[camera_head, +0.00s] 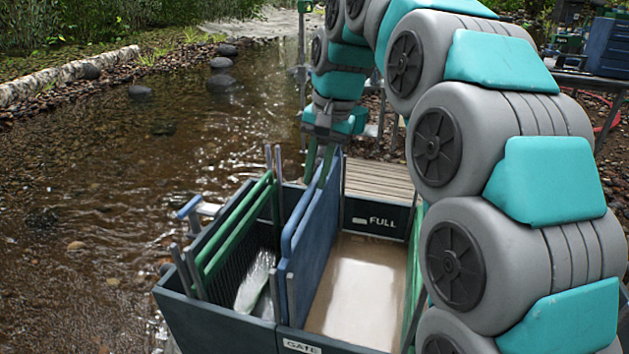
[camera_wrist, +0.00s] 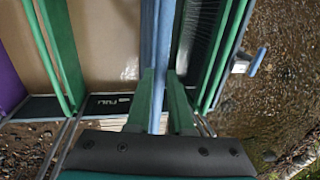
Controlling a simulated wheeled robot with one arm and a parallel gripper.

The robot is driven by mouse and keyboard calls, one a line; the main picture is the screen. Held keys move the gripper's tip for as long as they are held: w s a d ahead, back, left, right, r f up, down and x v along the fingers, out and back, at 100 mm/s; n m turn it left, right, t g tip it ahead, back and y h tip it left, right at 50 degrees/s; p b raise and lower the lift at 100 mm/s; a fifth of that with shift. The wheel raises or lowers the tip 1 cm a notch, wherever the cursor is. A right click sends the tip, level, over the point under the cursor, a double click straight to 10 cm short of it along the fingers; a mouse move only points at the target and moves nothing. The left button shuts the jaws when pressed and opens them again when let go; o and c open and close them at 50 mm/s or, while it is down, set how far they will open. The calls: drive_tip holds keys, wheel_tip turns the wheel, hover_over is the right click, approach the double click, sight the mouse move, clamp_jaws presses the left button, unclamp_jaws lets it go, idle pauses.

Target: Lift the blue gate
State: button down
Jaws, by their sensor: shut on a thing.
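The blue gate (camera_head: 316,232) is an upright panel in the middle of the dark box, between a screened compartment on the left and a tan, water-filled compartment on the right. My gripper (camera_head: 320,165) is above the box's far end, with its two green fingers shut on the far part of the gate's top edge. In the wrist view, the blue gate (camera_wrist: 157,45) runs as a narrow strip between the fingers of my gripper (camera_wrist: 159,115). The gate's lower edge is hidden, so I cannot tell whether it is raised.
A green gate (camera_head: 235,230) stands left of the blue one. The box (camera_head: 220,318) carries a "FULL" label (camera_head: 376,221) and a "GATE" label (camera_head: 302,346). A blue handle (camera_head: 190,207) sticks out on the left. Wooden slats (camera_head: 378,181) lie behind; creek water surrounds the left side.

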drive_tip(key=shift+r, duration=0.3)
drive_tip(key=c, duration=0.8)
unclamp_jaws()
drive_tip(key=shift+f, duration=0.1)
wheel_tip(320, 180, up, 2)
drive_tip(key=shift+d, duration=0.15)
drive_tip(key=r, duration=0.2)
drive_tip(key=r+p, duration=0.1)
drive_tip(key=d+r, duration=0.1)
drive_tip(key=r, duration=0.1)
drive_tip(key=shift+s+r+p, duration=0.25)
drive_tip(key=shift+r+p, duration=0.05)
drive_tip(key=shift+r, duration=0.05)
drive_tip(key=s+d+f+n+g, duration=0.1)
drive_tip(key=s+d+f, duration=0.2)
drive_tip(key=s+f, duration=0.5)
drive_tip(key=s+d+f+n+h, duration=0.1)
drive_tip(key=s+d+f, duration=0.2)
drive_tip(key=s+f, duration=0.5)
drive_tip(key=s+d+f+n+g+h, duration=0.1)
drive_tip(key=s+d+f, duration=0.3)
drive_tip(key=s, duration=1.3)
wheel_tip(320, 180, down, 5)
drive_tip(key=shift+r+n+g, duration=0.15)
drive_tip(key=shift+n+g, duration=0.15)
drive_tip(key=shift+n, duration=0.2)
